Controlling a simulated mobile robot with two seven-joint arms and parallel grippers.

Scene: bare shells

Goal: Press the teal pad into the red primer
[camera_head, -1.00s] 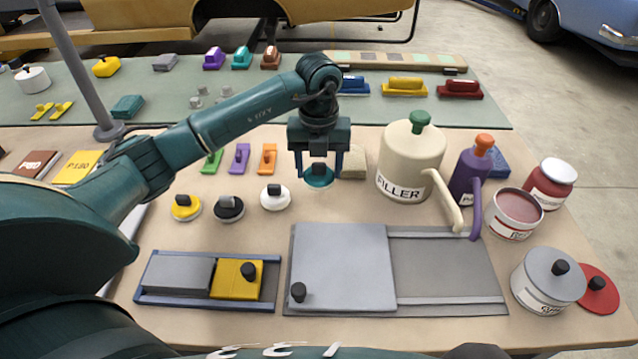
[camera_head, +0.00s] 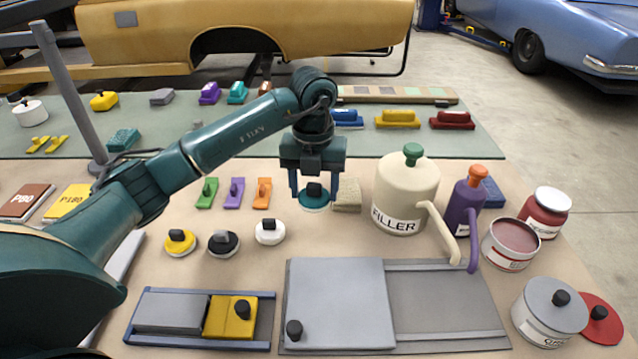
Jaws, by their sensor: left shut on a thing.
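The teal pad (camera_head: 314,203) is a round disc with a white underside and a black knob. My left gripper (camera_head: 314,187) points down with its fingers shut on the knob. The pad appears to be held above the tan table, just left of a beige block; its exact height is hard to judge. The red primer (camera_head: 515,237) is an open, white-labelled can of dull red paint at the right, well to the right of the pad. Its label is only partly readable. My right gripper is not in view.
A cream FILLER jug (camera_head: 405,192) and a purple jug (camera_head: 467,203) stand between the pad and the primer. A lidded red can (camera_head: 547,211), a lidded grey can (camera_head: 549,314) and a red lid (camera_head: 602,318) surround the primer. Yellow (camera_head: 179,243), black and white pads sit front left.

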